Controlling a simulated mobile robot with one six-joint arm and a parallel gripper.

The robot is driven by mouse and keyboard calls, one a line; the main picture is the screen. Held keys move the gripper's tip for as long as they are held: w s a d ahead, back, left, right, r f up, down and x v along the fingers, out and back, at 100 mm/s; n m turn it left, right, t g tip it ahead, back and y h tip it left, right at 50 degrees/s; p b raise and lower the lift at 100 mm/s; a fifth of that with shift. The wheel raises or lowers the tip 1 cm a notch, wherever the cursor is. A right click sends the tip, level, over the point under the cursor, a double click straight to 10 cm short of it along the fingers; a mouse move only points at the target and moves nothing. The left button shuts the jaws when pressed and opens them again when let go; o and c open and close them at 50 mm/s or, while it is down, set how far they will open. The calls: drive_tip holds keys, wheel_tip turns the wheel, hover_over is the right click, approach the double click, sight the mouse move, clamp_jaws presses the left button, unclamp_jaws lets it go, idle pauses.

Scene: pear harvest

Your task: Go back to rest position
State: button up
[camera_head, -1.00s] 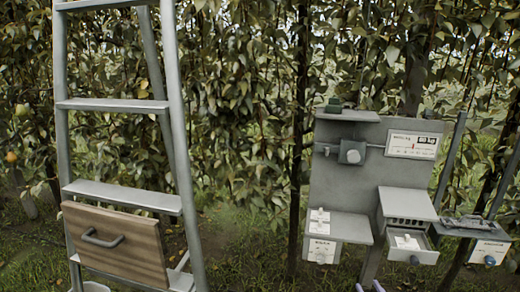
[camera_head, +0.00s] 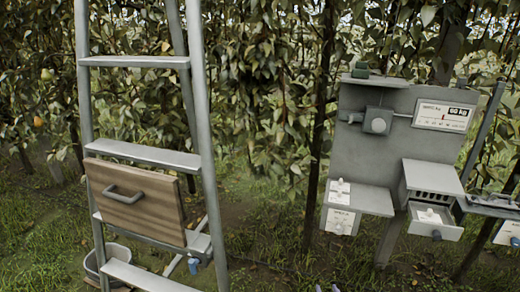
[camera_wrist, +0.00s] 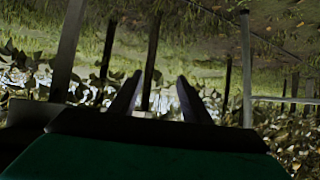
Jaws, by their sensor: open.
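My gripper (camera_wrist: 157,98) shows in the wrist view as two dark fingers spread apart. The gap between them is empty. A dark body with a green part fills the bottom of that view, and posts, grass and leaves lie beyond the fingers. In the head view, two small pale tips at the bottom edge, right of centre, look like my fingertips (camera_head: 326,288). The rest of the gripper is out of that frame. Nothing is seen touching the fingers.
A grey ladder (camera_head: 202,130) with a wooden drawer-like panel (camera_head: 135,198) stands at left; a bucket (camera_head: 91,266) sits behind its foot. A grey weighing station (camera_head: 375,150) with a pulled-out drawer (camera_head: 436,222) stands at right. Grass (camera_head: 262,240) between them looks clear.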

drive_tip(key=s+a+f+g+h+b, duration=0.1)
drive_tip(key=s+a+f+g, duration=0.2)
drive_tip(key=s+f+g, duration=0.35)
drive_tip(key=s+a+f+g+b, duration=0.1)
drive_tip(key=s+a+f+g, duration=0.2)
drive_tip(key=s+f, duration=0.65)
drive_tip(key=s+a+r+g, duration=0.1)
drive_tip(key=s+g, duration=0.3)
drive_tip(key=s, duration=0.5)
drive_tip(key=s+a+r+g+y, duration=0.1)
drive_tip(key=s+g, duration=0.3)
drive_tip(key=s, duration=0.5)
drive_tip(key=shift+s+a+n+y, duration=0.25)
drive_tip(key=shift+a+n+y, duration=0.05)
drive_tip(key=shift+a, duration=0.45)
